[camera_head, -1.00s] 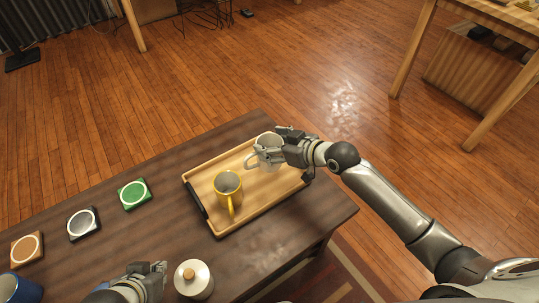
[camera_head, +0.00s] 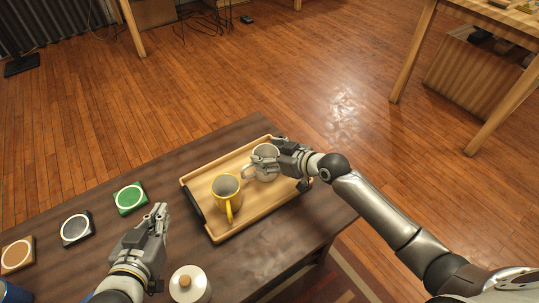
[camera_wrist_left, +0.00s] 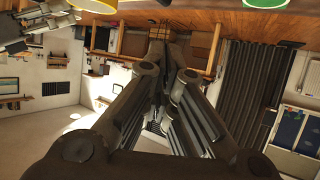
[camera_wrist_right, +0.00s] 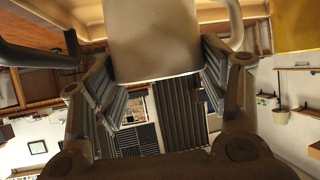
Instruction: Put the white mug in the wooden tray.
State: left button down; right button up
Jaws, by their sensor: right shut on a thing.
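The white mug (camera_head: 266,174) is over the right part of the wooden tray (camera_head: 233,233), inside its outline. It looks upright, its handle toward the yellow mug. I cannot tell whether its base touches the tray. My right gripper (camera_head: 268,158) is shut on the white mug; in the right wrist view the mug (camera_wrist_right: 152,40) fills the space between the fingers. My left gripper (camera_head: 159,217) is over the table left of the tray, its fingers together and empty; they also converge in the left wrist view (camera_wrist_left: 168,72).
A yellow mug (camera_head: 226,187) stands in the tray, left of the white mug. Green (camera_head: 131,198), black (camera_head: 77,229) and brown (camera_head: 17,255) coasters lie at left. A blue thing (camera_head: 14,294) shows at the lower left corner.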

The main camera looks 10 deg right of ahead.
jog(key=o, duration=1.6)
